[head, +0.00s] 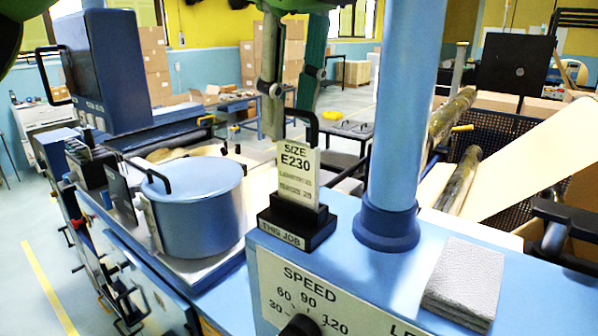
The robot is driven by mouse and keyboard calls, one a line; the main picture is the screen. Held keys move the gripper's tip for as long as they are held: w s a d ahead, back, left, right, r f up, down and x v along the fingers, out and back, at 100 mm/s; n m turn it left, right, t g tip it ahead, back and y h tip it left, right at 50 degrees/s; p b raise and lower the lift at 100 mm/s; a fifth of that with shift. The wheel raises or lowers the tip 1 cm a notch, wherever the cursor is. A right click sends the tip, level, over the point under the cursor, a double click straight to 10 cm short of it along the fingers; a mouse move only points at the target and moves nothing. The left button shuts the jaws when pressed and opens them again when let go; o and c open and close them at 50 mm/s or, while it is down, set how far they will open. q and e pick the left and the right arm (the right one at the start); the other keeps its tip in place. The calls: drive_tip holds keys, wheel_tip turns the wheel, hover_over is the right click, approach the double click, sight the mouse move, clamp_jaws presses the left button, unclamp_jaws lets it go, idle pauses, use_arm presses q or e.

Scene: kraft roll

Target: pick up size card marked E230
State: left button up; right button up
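The size card marked E230 (297,172) is a pale upright card with a black loop handle (312,125) on top. It stands in a black holder (296,232) labelled THIS JOB, on the blue machine top. My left gripper (287,122) comes down from the top of the head view, directly above the card. Its two fingers are apart, with a gap between them, and the tips are at about the height of the handle. I cannot tell whether they touch the handle. My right gripper is not in view.
A blue post (398,120) rises close to the right of the card. A blue lidded pot (198,208) stands to the left. A stack of grey pads (464,280) lies at the right, and a SPEED dial (300,326) is in front. Kraft rolls lie behind.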

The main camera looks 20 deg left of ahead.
sight(288, 150)
use_arm(q)
drive_tip(key=shift+w+a+f, duration=0.1)
drive_tip(key=shift+f, duration=0.6)
drive_tip(key=shift+s+f, duration=0.25)
drive_tip(key=shift+f, duration=0.15)
drive_tip(key=x, duration=0.3)
drive_tip(key=shift+w+p, duration=0.2)
drive_tip(key=shift+p, duration=0.2)
drive_tip(key=shift+w+f, duration=0.15)
drive_tip(key=shift+f, duration=0.25)
clamp_jaws()
drive_tip(key=shift+s, duration=0.25)
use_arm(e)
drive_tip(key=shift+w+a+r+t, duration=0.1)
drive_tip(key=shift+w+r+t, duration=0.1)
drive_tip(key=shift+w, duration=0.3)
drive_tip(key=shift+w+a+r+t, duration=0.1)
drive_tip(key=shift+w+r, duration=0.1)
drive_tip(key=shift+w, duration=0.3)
